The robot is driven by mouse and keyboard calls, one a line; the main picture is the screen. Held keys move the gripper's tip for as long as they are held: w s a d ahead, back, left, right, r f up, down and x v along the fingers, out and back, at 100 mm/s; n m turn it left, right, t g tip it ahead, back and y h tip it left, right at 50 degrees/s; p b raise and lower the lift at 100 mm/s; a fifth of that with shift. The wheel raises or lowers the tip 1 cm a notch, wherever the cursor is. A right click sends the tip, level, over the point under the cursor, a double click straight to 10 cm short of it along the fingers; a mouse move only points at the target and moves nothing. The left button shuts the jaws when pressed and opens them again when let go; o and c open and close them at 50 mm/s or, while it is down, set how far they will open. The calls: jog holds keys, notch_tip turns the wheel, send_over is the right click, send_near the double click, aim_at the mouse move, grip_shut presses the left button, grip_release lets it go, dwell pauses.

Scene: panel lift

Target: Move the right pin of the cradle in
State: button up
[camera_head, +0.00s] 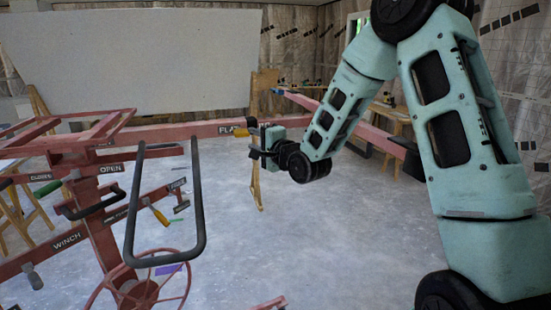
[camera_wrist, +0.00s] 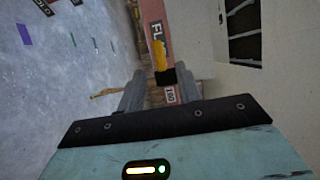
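The cradle is a red metal frame (camera_head: 90,135) at the left in the head view, with a long red beam (camera_head: 185,131) running right and marked with a label starting "FLA". A yellow-handled pin (camera_head: 242,134) sits on this beam at its right part, just left of my gripper (camera_head: 251,143). In the wrist view the yellow handle (camera_wrist: 159,55) and its black collar (camera_wrist: 170,76) lie between the tips of my gripper (camera_wrist: 160,78). The fingers are apart, with visible gaps to the handle. Part of the beam is hidden behind my gripper.
A black hoop handle (camera_head: 203,205), a red wheel (camera_head: 138,292), a winch arm (camera_head: 65,242) and another yellow handle (camera_head: 160,216) stand at the left. A large pale panel (camera_head: 130,60) is behind. The grey floor (camera_head: 310,230) in the middle is clear.

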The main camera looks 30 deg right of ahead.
jog(key=s+d+b, duration=0.1)
jog(key=s+b, duration=0.1)
jog(key=s, duration=0.7)
jog(key=shift+s+b, duration=0.3)
jog(key=shift+s, duration=0.1)
jog(key=s+a+f+n+g+b, duration=0.1)
jog(key=s+a+f+n+g, duration=0.25)
jog(key=a, duration=0.25)
jog(key=s+a+f+n+g+y+b, duration=0.1)
jog(key=s+a+f+n+g, duration=0.2)
jog(key=a+f+n, duration=0.25)
jog(key=s+a+f+n+g+b, duration=0.1)
jog(key=s+a+f+n+g, duration=0.25)
jog(key=a, duration=0.35)
jog(key=s+a+f+n+g+h, duration=0.1)
jog(key=s+n+g, duration=0.3)
jog(key=s, duration=0.6)
jog(key=s+a+f+n+g+h+b, duration=0.1)
jog(key=s+a+f+n+g, duration=0.1)
jog(key=s+n, duration=0.6)
jog(key=s+a+g, duration=0.1)
jog(key=s+g, duration=0.1)
jog(key=s, duration=0.1)
jog(key=shift+s+a+f, duration=0.2)
jog(key=shift+s, duration=0.05)
